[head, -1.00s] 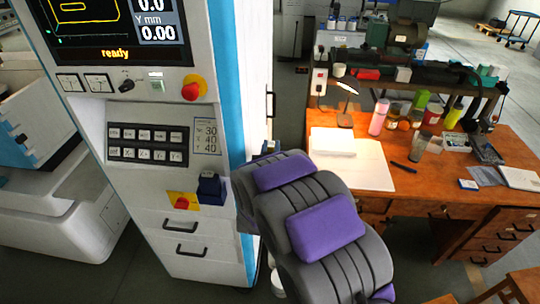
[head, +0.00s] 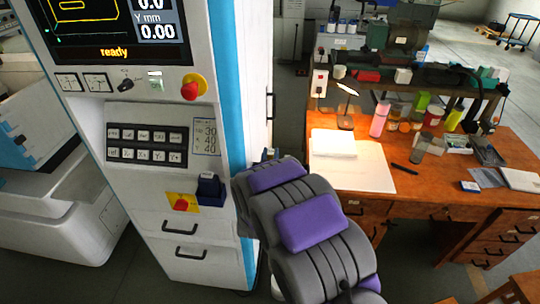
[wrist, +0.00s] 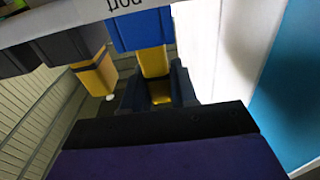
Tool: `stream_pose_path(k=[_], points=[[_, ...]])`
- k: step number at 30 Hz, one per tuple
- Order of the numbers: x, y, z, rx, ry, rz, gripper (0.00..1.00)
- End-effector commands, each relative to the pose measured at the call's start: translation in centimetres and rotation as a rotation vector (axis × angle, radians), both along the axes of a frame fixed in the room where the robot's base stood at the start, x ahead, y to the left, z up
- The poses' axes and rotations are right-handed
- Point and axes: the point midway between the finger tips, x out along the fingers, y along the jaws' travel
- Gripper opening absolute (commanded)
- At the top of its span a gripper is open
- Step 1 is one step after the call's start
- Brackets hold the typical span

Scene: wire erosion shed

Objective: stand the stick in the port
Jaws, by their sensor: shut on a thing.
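The stick (wrist: 140,30) shows in the wrist view as a blue block with a yellow lower end. My gripper (wrist: 125,62) is shut on it; dark grey parts with a yellow tip show to its left. A dark blue box on the machine front, seemingly this port, shows in the head view (head: 209,188).
The white machine (head: 205,265) carries a screen, keys and a red stop button (head: 193,87). A red knob on a yellow plate (head: 181,203) sits beside the dark blue box. A wooden desk (head: 440,195) with papers, bottles and a lamp stands right of my arm.

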Motion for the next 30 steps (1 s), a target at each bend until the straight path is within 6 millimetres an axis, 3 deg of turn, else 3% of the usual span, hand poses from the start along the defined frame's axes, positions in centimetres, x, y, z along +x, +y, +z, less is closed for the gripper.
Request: stream_pose_path(k=[10,11,18,26,30], points=[[0.0,0.0,-0.7,0.0,-0.001,0.0,0.0],[0.0,0.0,-0.7,0.0,-0.001,0.0,0.3],[0.0,0.0,-0.7,0.0,-0.001,0.0,0.53],[0.0,0.0,-0.5,0.0,-0.001,0.0,0.53],[0.0,0.0,0.7,0.0,-0.003,0.0,0.53]])
